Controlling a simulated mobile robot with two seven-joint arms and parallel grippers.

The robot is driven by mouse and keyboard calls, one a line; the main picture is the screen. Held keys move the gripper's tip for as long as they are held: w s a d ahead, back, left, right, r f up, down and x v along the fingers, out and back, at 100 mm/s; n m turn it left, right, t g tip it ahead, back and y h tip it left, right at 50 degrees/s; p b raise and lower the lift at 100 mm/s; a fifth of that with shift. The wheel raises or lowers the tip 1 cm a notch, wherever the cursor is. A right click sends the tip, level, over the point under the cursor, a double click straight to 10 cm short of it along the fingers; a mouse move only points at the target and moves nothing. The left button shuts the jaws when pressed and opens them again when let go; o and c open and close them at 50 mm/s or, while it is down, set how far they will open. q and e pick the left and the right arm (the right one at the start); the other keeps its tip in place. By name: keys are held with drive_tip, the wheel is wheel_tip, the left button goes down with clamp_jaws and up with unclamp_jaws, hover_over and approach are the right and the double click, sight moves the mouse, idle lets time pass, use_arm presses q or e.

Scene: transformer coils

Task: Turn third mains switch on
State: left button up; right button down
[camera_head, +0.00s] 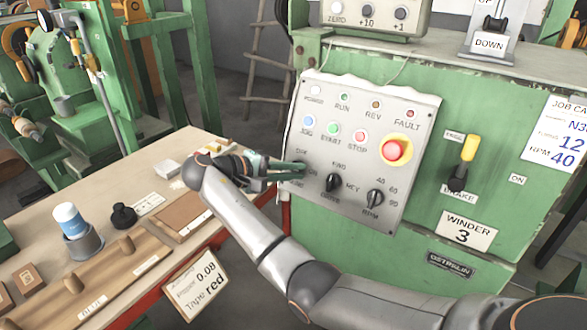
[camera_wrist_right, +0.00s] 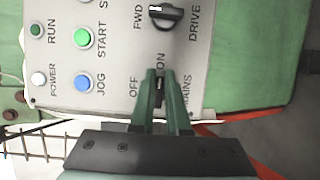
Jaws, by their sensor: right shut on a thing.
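The grey control panel (camera_head: 411,110) is on the front of a green winder with a sign reading WINDER 3 (camera_head: 467,229). The MAINS switch sits at the panel's lower left, with OFF and ON printed beside it. My right gripper (camera_head: 301,171) reaches it from the left in the head view and is shut on its dark knob. In the right wrist view the green fingers (camera_wrist_right: 159,76) stand on both sides of the knob, just below the ON print. The fingers hide most of the knob, so I cannot tell its setting surely. My left gripper is not in view.
The drive knob (camera_head: 333,182) and RPM knob (camera_head: 375,198) are right of the MAINS switch. A red stop button (camera_head: 393,150) and a yellow-handled brake lever (camera_head: 469,148) are farther right. A wooden bench (camera_head: 122,170) with a blue-and-white can (camera_head: 69,219) is at left.

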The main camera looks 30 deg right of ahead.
drive_tip(key=shift+w+a+f, duration=0.1)
idle(0.4)
drive_tip(key=c, duration=0.9)
unclamp_jaws()
drive_tip(key=v, duration=1.2)
drive_tip(key=shift+a+r+p, duration=0.2)
drive_tip(key=shift+r+p, duration=0.05)
drive_tip(key=shift+p, duration=0.2)
